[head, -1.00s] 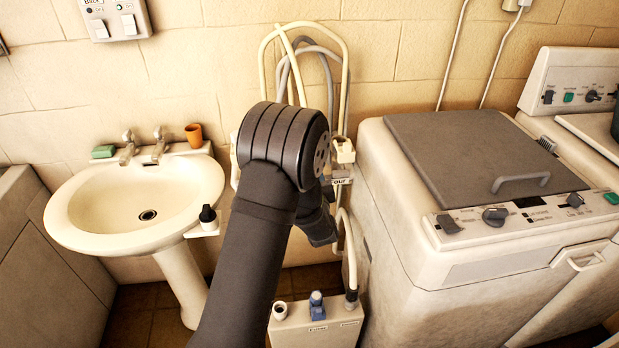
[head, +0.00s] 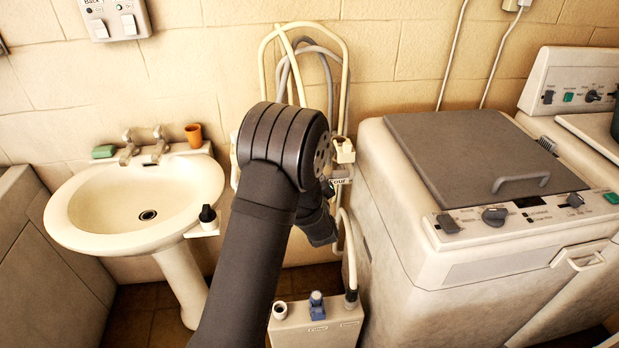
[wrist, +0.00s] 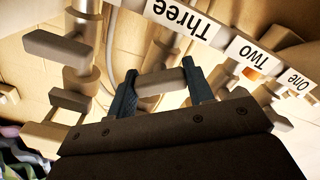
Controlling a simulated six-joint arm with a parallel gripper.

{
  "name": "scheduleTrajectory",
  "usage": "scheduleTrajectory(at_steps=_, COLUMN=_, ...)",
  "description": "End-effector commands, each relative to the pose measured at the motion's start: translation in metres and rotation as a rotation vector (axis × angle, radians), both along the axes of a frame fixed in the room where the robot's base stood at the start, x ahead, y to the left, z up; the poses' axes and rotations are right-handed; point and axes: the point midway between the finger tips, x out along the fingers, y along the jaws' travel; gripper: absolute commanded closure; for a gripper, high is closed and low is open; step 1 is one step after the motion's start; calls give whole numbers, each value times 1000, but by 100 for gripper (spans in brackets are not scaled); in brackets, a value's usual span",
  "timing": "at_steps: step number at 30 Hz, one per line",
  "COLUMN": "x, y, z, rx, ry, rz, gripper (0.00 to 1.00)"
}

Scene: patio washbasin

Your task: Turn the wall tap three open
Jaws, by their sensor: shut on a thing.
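In the wrist view, upside-down labels "Three" (wrist: 183,18), "Two" (wrist: 254,57) and "One" (wrist: 292,79) run along a white rail. My gripper (wrist: 161,78) has its two fingers on either side of the pale lever handle of tap three (wrist: 160,88), below the "Three" label, and is shut on it. Part of the tap's body is hidden behind my gripper. Another tap with a grey lever (wrist: 60,46) stands to the left, apart from the fingers.
A washbasin (head: 75,225) with a black-capped bottle (head: 207,214) stands left of my arm. A washing machine (head: 400,225) stands close on the right. Hoses (head: 266,60) hang on the wall behind. A pale box (head: 335,330) with a blue knob is below.

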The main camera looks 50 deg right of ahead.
Motion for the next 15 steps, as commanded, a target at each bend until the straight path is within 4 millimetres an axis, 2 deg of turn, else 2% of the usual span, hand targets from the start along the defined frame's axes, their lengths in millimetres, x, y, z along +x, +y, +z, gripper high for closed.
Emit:
scheduleTrajectory(at_steps=10, x=1, y=0, z=1, rx=-5, ry=1, rz=2, gripper=76)
scheduleTrajectory(at_steps=11, x=1, y=0, z=1, rx=-5, ry=1, rz=2, gripper=51)
scheduleTrajectory(at_steps=14, x=1, y=0, z=1, rx=-5, ry=1, rz=2, gripper=31)
scheduleTrajectory(at_steps=15, x=1, y=0, z=1, rx=-3, ry=1, rz=1, gripper=31)
